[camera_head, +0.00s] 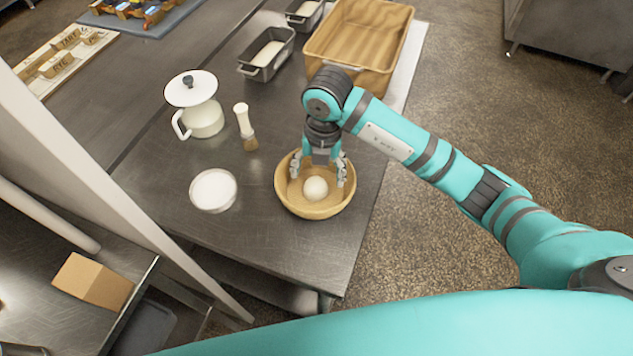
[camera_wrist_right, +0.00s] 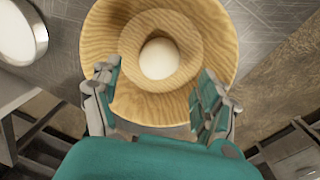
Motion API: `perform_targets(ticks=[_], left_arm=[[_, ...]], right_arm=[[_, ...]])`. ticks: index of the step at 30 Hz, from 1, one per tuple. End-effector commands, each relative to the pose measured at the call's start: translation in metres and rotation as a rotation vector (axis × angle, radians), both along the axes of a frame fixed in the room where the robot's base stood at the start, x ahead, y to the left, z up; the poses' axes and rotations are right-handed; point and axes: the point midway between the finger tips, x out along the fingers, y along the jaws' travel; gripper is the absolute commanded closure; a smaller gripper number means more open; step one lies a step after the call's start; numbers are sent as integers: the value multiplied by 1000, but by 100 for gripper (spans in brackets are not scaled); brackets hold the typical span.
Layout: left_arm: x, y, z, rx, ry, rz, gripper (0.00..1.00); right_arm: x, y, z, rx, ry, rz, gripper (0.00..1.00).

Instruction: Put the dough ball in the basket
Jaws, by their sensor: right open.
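The white dough ball (camera_head: 315,188) lies inside a round wooden bowl-shaped basket (camera_head: 288,199) near the front right edge of the steel table. In the right wrist view the dough ball (camera_wrist_right: 159,58) sits in the middle of the basket (camera_wrist_right: 222,40). My right gripper (camera_head: 318,170) is over the basket, pointing down, with its fingers spread. In the right wrist view the fingers of this gripper (camera_wrist_right: 156,80) are apart, one on each side below the ball, and do not visibly touch it. My left gripper does not show.
A white bowl (camera_head: 213,191), a brush (camera_head: 245,128) and a lidded white pot (camera_head: 203,119) stand left of the basket. A wooden crate (camera_head: 360,40) and grey loaf tins (camera_head: 267,54) are behind. The table's right edge is close to the basket.

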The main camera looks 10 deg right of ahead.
Motion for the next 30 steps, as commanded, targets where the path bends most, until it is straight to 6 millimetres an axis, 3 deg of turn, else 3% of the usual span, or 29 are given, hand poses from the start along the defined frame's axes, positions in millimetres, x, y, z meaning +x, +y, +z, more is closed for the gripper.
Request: perform_targets(ticks=[6, 12, 25, 28, 30], left_arm=[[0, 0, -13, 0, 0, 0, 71], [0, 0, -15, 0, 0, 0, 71], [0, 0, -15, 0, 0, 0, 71], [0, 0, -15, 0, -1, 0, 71], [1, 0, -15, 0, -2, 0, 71]], right_arm=[[0, -3, 43, 1, -4, 1, 23], [-1, -4, 66, 0, -1, 1, 23], [-3, -1, 69, 15, 3, 8, 23], [-10, 18, 65, 100, 15, 50, 23], [-20, 45, 62, 233, 26, 105, 23]])
